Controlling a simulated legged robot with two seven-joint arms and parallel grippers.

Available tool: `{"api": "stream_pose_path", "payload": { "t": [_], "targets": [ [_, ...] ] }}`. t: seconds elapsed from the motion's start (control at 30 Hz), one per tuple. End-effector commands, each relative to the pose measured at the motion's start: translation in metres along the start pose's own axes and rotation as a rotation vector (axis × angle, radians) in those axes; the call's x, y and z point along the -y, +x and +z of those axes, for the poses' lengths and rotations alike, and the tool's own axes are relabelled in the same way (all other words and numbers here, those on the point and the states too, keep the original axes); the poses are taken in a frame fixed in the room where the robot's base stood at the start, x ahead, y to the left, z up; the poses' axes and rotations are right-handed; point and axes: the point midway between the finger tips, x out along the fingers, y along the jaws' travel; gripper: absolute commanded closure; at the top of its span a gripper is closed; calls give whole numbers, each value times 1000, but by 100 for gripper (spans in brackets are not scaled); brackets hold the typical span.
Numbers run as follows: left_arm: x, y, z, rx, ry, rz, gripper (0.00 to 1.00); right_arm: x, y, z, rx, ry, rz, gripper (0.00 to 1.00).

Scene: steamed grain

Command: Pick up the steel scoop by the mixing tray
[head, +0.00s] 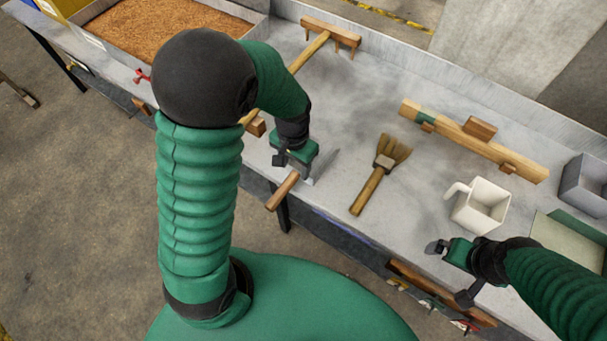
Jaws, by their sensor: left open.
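A short wooden handle (283,191) points off the front edge of the grey table, below my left gripper (297,170). It looks like the handle of the steel scoop; the rest is hidden under the gripper, with only a small pale bit showing beside it. My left gripper is open, right over the inner end of the handle; I cannot tell whether it touches. The mixing tray (262,17), holding brown grain, stands at the upper left, partly behind my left arm. My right gripper (436,248) is at the table's front edge at the right; its jaws are too small to read.
A wooden rake (331,32) lies behind my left gripper. A brush (381,174) lies to its right. A long wooden bar (470,138), a white square jug (480,205) and a grey box (585,186) stand further right. The table between rake and brush is clear.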

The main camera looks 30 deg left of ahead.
Motion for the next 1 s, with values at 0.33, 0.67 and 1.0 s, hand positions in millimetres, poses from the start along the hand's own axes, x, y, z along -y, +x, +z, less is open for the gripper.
{"api": "stream_pose_path", "payload": {
  "t": [0.33, 0.67, 1.0],
  "targets": [
    [4, 55, 6, 4, -4, 7, 48, 0, 11, 3, 0, -1, 0, 0],
    [-2, 79, 6, -1, -2, 0, 48, 0, 14, 3, 0, -1, 0, 0],
    [3, 80, 6, -1, -4, 6, 84, 0, 14, 3, 0, -1, 0, 0]
  ]
}}
